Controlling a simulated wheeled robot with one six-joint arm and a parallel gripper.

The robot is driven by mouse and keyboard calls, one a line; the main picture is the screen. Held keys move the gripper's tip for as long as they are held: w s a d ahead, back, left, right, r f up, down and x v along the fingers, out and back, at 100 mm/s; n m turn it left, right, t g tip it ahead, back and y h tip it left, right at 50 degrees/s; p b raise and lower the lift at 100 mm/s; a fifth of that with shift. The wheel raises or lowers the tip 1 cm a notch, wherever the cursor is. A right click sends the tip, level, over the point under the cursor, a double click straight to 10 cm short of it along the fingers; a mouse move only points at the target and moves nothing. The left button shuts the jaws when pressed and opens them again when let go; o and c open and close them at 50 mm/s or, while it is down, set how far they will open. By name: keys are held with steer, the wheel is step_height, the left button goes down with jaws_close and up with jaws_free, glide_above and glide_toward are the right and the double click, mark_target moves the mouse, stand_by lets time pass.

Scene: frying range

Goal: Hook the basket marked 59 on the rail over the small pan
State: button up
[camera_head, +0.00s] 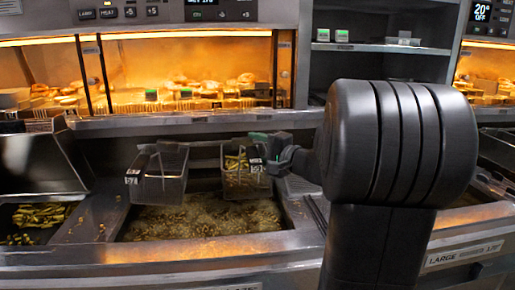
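Two wire baskets are over a pan of bubbling oil (205,222) in the middle. The rail (215,143) runs behind the baskets.
A left bay (40,220) holds fried pieces beneath a dark tilted metal piece (38,160). A label reading LARGE (463,256) is on the front edge at right. Lit food cabinets (180,75) and a shelf (380,48) stand behind. My arm blocks the right side.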

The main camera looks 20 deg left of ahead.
steer(key=shift+d, duration=0.1)
steer(key=b+v, duration=0.2)
steer(key=v, duration=1.1)
steer(key=shift+s+d, duration=0.2)
steer(key=shift+d, duration=0.1)
steer(key=shift+a, duration=0.1)
steer(key=p+x, duration=0.1)
steer(key=x, duration=0.8)
steer(key=shift+w, duration=0.15)
